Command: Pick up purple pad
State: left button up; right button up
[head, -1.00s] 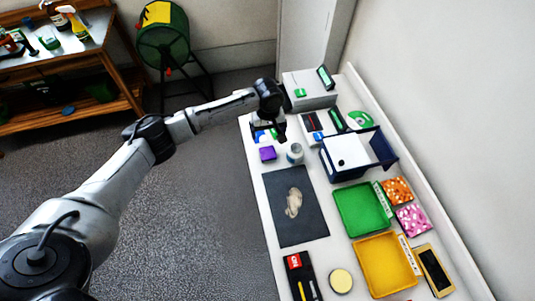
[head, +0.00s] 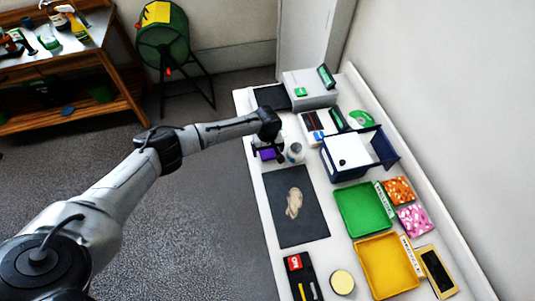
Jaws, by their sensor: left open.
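The purple pad (head: 267,154) lies on the white table near its left edge, in the head view. My left gripper (head: 267,150) points down right at the pad, with its fingers around or just above it. The fingers are small and dark, and part of the pad is hidden behind them. I cannot tell whether they touch it. The left gripper is open. My right gripper does not show.
A small white jar (head: 295,153) stands close to the right of the pad. A dark mat (head: 311,226) with a beige item lies nearer. A green tray (head: 362,209), a yellow tray (head: 388,264) and a navy box (head: 385,154) fill the right side.

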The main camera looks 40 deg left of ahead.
pick_arm(q)
jog(key=shift+f, duration=1.15)
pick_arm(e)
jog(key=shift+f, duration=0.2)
pick_arm(q)
jog(key=c, duration=0.4)
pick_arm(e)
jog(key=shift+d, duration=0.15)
pick_arm(q)
jog(key=c, duration=0.7)
jog(key=shift+r, duration=0.1)
